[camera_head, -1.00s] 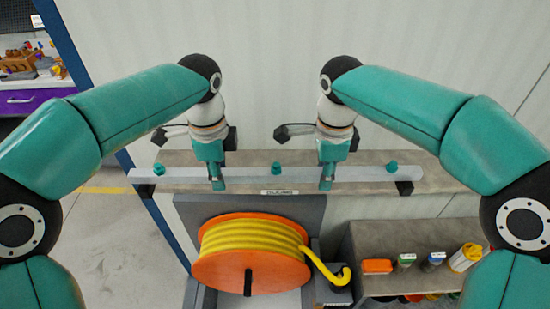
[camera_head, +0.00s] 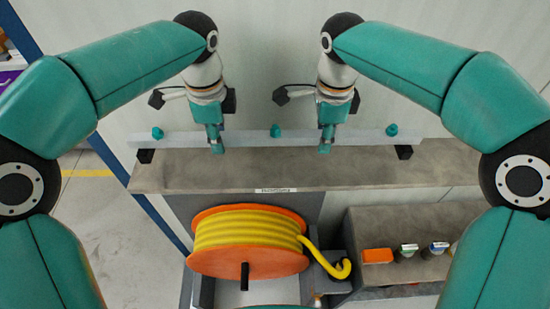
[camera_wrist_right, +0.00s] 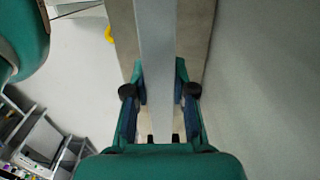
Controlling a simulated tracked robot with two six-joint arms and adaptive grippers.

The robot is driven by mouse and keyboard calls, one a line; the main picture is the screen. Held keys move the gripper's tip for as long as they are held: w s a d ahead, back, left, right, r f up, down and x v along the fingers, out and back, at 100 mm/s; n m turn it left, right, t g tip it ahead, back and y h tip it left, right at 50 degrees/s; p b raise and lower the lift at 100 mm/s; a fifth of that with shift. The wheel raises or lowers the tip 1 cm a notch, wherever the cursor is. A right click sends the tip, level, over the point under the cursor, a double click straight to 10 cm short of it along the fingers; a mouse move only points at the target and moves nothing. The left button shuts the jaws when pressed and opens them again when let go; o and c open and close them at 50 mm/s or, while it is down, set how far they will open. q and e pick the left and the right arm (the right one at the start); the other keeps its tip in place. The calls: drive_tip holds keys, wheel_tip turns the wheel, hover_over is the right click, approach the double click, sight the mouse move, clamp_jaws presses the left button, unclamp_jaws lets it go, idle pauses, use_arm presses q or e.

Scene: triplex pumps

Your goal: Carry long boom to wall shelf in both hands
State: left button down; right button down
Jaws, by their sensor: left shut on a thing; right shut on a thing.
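The long boom (camera_head: 250,140) is a straight light-grey bar with teal knobs along it and a black block near each end. It lies level, left to right, over the back part of the wall shelf (camera_head: 290,173). I cannot tell whether its blocks touch the shelf. My left gripper (camera_head: 216,147) is shut on the bar left of its middle, and my right gripper (camera_head: 325,147) right of its middle. In the right wrist view the boom (camera_wrist_right: 156,50) runs between the fingers of my right gripper (camera_wrist_right: 160,95), above the shelf (camera_wrist_right: 195,35).
The pale wall (camera_head: 400,90) stands close behind the boom. Below the shelf are an orange reel with yellow hose (camera_head: 248,232) and a lower grey shelf (camera_head: 440,225) with an orange box (camera_head: 377,256) and small containers. The front strip of the wall shelf is bare.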

drive_tip(key=shift+f, duration=0.1)
idle(0.4)
